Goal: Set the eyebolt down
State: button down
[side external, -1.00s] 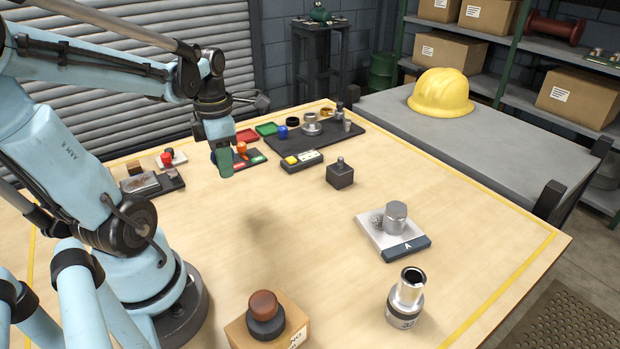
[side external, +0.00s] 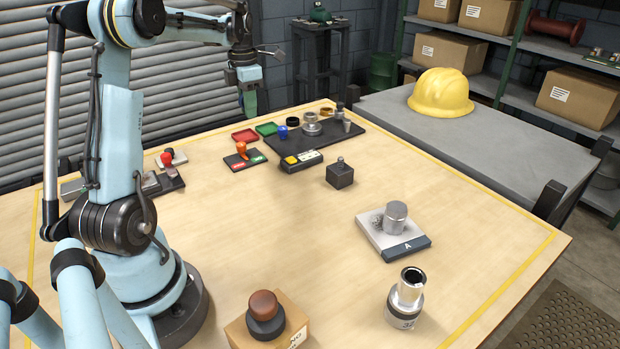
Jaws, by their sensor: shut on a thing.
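My gripper (side external: 249,108), with green fingers, is raised above the back left edge of the wooden table, behind the red and green trays. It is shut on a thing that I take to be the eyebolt. The fingers hide it, and its shape cannot be made out at this size. Below and in front of the gripper is a small dark board (side external: 238,165) with red and green labels and an orange-topped piece (side external: 241,149).
A red tray (side external: 244,135) and a green tray (side external: 266,129) lie near a dark mat (side external: 340,140) with several metal parts. A dark block (side external: 340,178), a plate marked A (side external: 384,244), a socket (side external: 407,290) and a cardboard box (side external: 290,325) stand forward.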

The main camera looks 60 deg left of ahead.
jog(key=w+a+f, duration=0.2)
jog(key=a, duration=0.2)
send_over(224, 141)
notch_tip(224, 141, down, 7)
jog(key=shift+d, duration=0.1)
jog(key=shift+f, duration=2)
jog(key=shift+f, duration=0.15)
jog(key=c, duration=1.1)
grip_release()
jog(key=shift+o, duration=0.2)
